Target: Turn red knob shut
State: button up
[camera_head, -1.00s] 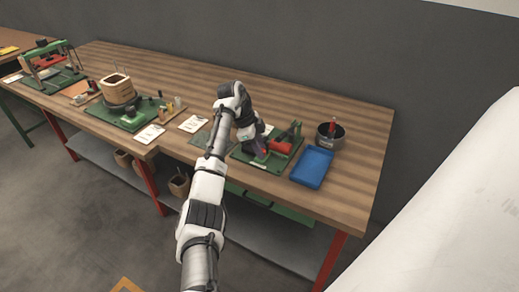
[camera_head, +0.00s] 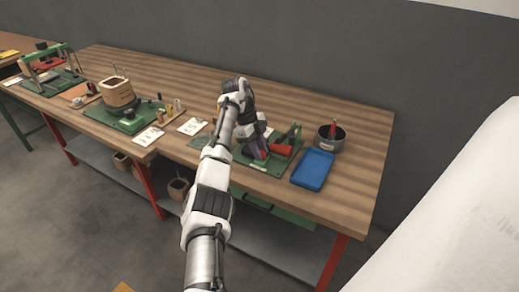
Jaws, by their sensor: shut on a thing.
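A green fixture (camera_head: 265,166) stands on the right part of the wooden bench, with a red cylinder (camera_head: 281,149) and a green upright on it. My gripper (camera_head: 259,154) points down at the fixture, just left of the red cylinder. Its fingers are shut on a small red part, which I take for the red knob (camera_head: 265,153). The fingers cover most of it, so how far it is turned cannot be seen.
A blue tray (camera_head: 313,169) lies right of the fixture, with a dark round pot (camera_head: 330,138) behind it. White cards (camera_head: 193,126), a wooden coil form (camera_head: 117,93) on a green base and a green-framed press (camera_head: 47,62) stand to the left. The bench's far right is clear.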

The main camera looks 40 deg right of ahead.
jog(key=o, duration=1)
jog(key=p+v, duration=0.2)
jog(key=v, duration=1.2)
jog(key=shift+p, duration=0.4)
jog(key=shift+w+f, duration=0.15)
